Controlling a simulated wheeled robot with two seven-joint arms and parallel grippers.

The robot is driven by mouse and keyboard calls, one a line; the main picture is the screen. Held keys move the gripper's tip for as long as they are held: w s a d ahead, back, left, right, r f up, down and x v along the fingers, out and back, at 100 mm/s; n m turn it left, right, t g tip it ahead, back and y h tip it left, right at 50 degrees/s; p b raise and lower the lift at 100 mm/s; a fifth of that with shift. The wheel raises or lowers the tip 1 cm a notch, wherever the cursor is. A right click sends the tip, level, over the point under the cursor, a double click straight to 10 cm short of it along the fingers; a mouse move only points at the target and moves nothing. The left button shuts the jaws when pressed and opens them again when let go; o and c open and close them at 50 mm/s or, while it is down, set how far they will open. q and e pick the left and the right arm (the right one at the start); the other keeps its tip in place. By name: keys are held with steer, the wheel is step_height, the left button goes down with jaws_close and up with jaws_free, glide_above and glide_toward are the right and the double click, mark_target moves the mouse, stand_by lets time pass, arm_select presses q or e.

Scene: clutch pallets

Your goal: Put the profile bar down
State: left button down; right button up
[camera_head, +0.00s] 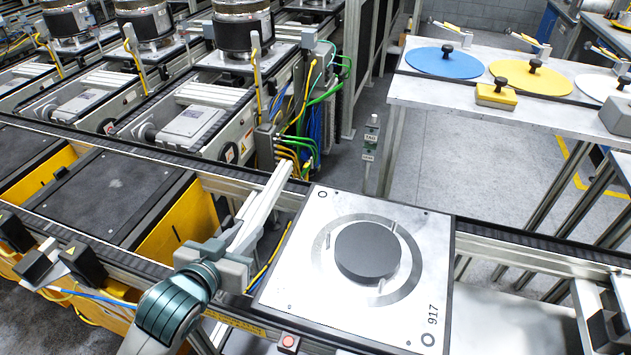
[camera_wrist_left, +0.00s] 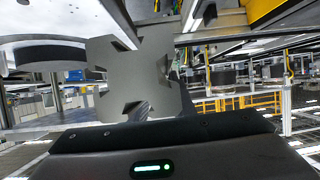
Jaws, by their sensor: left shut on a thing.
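The profile bar (camera_head: 262,205) is a long light-grey slotted extrusion, slanting up and to the right in the head view. My left gripper (camera_head: 228,262) is shut on its near end, just left of the pallet. The wrist view shows the bar's slotted grey end face (camera_wrist_left: 130,75) close in front of the camera. The bar passes over the conveyor in the picture; I cannot tell whether it touches anything. The gripper hides its near end. My right gripper is not in view.
A silver pallet marked 917 (camera_head: 310,277) with a black disc (camera_head: 367,252) sits right beside the bar. A conveyor rail (camera_head: 535,252) runs across. Yellow-sided bins (camera_head: 180,225) are at left. A white table (camera_head: 455,97) with coloured discs stands at the back right.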

arm_select(q)
steer(key=a+f+n+y+b, duration=0.2)
steer(key=a+f+n+y, duration=0.1)
steer(key=a, duration=0.4)
steer(key=shift+a+f+n+t+y+b, duration=0.15)
steer(key=shift+a+n+t+y+b, duration=0.2)
steer(key=shift+y, duration=0.25)
steer(key=shift+s, duration=0.15)
